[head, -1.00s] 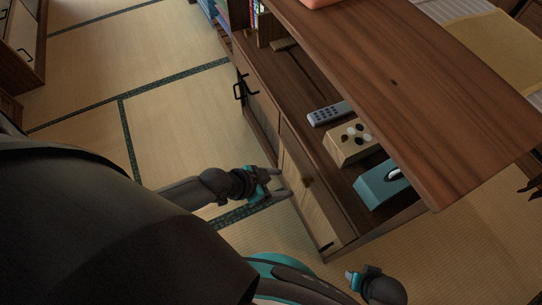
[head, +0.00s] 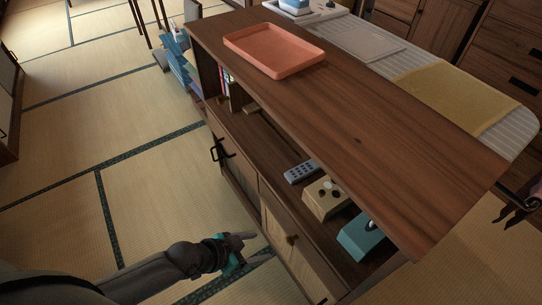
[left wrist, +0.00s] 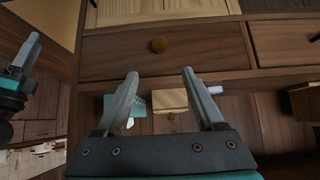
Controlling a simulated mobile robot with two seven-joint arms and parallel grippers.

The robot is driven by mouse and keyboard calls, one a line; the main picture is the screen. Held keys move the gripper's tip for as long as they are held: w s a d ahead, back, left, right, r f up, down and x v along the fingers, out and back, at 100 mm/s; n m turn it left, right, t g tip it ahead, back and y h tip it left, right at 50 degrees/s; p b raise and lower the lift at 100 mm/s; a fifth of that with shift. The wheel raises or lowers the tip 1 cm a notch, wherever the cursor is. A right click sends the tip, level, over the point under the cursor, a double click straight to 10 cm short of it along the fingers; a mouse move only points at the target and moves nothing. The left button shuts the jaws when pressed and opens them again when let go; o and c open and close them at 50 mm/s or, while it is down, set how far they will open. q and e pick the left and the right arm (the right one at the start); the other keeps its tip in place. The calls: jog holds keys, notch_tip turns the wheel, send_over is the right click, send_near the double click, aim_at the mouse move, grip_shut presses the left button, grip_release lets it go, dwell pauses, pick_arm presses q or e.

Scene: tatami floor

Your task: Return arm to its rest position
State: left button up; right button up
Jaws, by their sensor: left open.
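My left arm comes in at the lower left of the head view. Its left gripper (head: 246,243) is open and empty, beside the front of the wooden cabinet (head: 300,262) and apart from it. In the left wrist view the two fingers of the left gripper (left wrist: 160,76) stand apart with nothing between them.
The cabinet's open shelf holds a grey remote (head: 301,172), a wooden box with round pieces (head: 318,205) and a teal box (head: 361,242). An orange tray (head: 274,50) lies on the cabinet top. Tatami floor (head: 90,120) left of the cabinet is clear.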

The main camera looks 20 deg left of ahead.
pick_arm(q)
jog(key=s+a+f+n+y+p, duration=0.1)
jog(key=a+f+n+y+p, duration=0.15)
jog(key=a+f, duration=0.45)
jog(key=s+a+f+n+g+y+p, duration=0.1)
jog(key=s+f+g+y, duration=0.1)
jog(key=s+f, duration=0.3)
jog(key=s+a+f+n+g+y+p, duration=0.1)
jog(key=s+f, duration=0.4)
jog(key=s, duration=0.8)
jog(key=shift+a+f+n+g+y, duration=0.35)
jog(key=shift+a+g, duration=0.05)
jog(key=shift+g, duration=0.4)
pick_arm(e)
jog(key=s+d+f, duration=0.2)
jog(key=s+d, duration=0.3)
jog(key=s, duration=0.3)
jog(key=shift+f+h, duration=0.3)
jog(key=shift+f, duration=0.05)
